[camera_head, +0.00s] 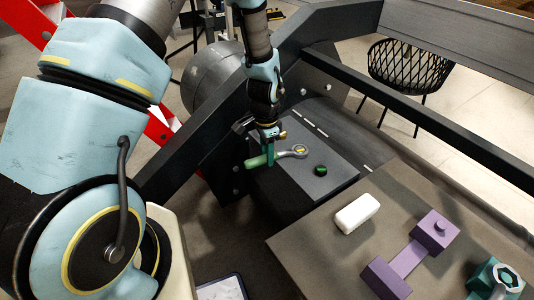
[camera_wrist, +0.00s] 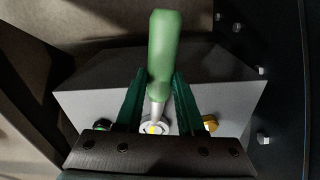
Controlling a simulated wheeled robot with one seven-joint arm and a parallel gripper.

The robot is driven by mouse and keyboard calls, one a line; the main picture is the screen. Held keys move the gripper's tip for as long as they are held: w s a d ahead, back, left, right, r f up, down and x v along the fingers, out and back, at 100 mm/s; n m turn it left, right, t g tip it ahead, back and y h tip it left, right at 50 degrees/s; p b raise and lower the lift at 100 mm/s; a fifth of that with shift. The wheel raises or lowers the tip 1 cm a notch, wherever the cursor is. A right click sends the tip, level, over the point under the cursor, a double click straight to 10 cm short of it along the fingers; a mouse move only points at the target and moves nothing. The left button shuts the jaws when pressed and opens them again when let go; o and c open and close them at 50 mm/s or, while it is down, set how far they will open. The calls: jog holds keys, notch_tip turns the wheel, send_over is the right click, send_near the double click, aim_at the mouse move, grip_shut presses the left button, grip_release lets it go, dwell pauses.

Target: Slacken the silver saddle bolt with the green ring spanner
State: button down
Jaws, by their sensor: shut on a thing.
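My gripper (camera_head: 266,137) is shut on the green handle of the ring spanner (camera_head: 260,160). In the wrist view the handle (camera_wrist: 164,50) passes between the two green fingers (camera_wrist: 156,95) and points away at the top. The spanner's silver ring (camera_head: 300,151) is at the middle of the grey block, between a green bolt (camera_head: 320,170) and a gold bolt (camera_head: 283,135). A pale head with a yellow mark shows inside the ring (camera_wrist: 154,128), apparently the silver saddle bolt. I cannot tell how far down the ring sits. My gripper partly hides the ring in the wrist view.
The grey block (camera_head: 335,181) sits beside dark beams (camera_head: 330,95). A grey table (camera_head: 320,258) in front carries a white block (camera_head: 356,213), a purple part (camera_head: 408,258) and a teal part with a hex ring (camera_head: 497,277). A black basket chair (camera_head: 410,68) stands behind the beam.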

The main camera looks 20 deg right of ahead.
jog(key=shift+s, duration=0.1)
jog(key=shift+s+n, duration=0.4)
jog(key=shift+n, duration=0.1)
jog(key=shift+s, duration=0.15)
jog(key=shift+s+d+n, duration=0.15)
jog(key=shift+s+n, duration=0.25)
jog(key=shift+n, duration=0.1)
jog(key=shift+s, duration=0.15)
dwell(0.4)
jog(key=shift+s+d+n, duration=0.1)
jog(key=shift+s+n, duration=0.25)
jog(key=shift+n, duration=0.25)
jog(key=shift+s+d, duration=0.1)
jog(key=shift+s, duration=0.1)
jog(key=shift+s+d+n, duration=0.1)
jog(key=shift+s+n, duration=0.2)
jog(key=shift+n, duration=0.2)
